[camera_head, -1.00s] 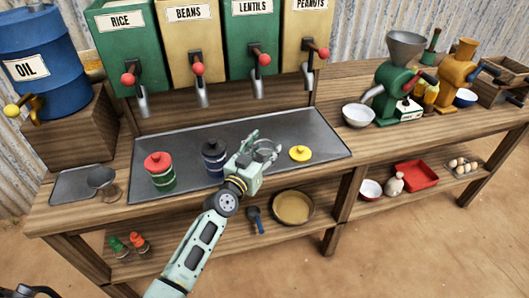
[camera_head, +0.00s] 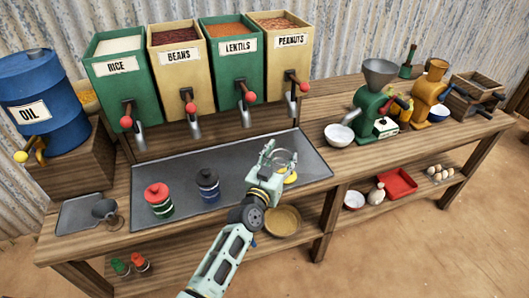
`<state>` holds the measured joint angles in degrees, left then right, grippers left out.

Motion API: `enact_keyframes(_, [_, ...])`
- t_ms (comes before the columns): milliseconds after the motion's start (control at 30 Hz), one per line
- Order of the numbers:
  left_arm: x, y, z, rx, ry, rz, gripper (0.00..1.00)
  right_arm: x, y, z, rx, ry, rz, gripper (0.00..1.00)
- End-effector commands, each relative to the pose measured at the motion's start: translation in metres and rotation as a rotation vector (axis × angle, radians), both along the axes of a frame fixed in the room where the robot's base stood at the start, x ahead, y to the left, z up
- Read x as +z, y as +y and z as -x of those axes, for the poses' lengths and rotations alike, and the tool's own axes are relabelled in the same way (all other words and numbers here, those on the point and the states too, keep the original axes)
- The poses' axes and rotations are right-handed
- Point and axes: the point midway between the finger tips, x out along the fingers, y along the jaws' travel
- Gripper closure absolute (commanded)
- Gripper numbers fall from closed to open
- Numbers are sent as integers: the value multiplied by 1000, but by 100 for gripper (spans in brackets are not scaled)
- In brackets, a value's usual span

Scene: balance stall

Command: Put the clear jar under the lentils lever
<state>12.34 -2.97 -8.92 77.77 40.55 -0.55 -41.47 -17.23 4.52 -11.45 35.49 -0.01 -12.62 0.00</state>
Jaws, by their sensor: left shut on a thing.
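My left gripper (camera_head: 272,161) is shut on the clear jar (camera_head: 285,157), above the right part of the grey metal tray (camera_head: 228,150). I cannot tell exactly how high the jar is. A yellow lid (camera_head: 291,179) lies just below the jar in the picture, partly hidden by the gripper. The green lentils bin (camera_head: 237,68) has a lever with a red knob (camera_head: 250,97) and a grey spout (camera_head: 244,117). The spout is up and left of the jar in the picture, and the tray below it is bare. My right gripper is not in view.
Rice, beans and peanuts bins (camera_head: 287,60) flank the lentils bin. A white bowl (camera_head: 339,135) and a green grinder (camera_head: 372,107) stand to the right.

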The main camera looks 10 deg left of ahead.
Motion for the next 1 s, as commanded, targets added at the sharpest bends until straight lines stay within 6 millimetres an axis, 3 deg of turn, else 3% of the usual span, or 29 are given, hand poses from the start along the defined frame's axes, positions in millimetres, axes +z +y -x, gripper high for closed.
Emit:
enact_keyframes(33, [10,-8,-1,-1,-1,2,86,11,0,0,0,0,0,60])
enact_keyframes(200, [17,-24,-2,0,-2,1,86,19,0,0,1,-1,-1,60])
enact_keyframes(467, [11,-26,10,5,1,3,86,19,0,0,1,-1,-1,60])
enact_keyframes(567, [3,-20,32,14,4,10,86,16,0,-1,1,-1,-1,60])
enact_keyframes(733, [-7,-3,92,42,5,22,86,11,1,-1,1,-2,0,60])
enact_keyframes(1000, [4,30,194,96,4,29,86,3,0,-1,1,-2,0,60])
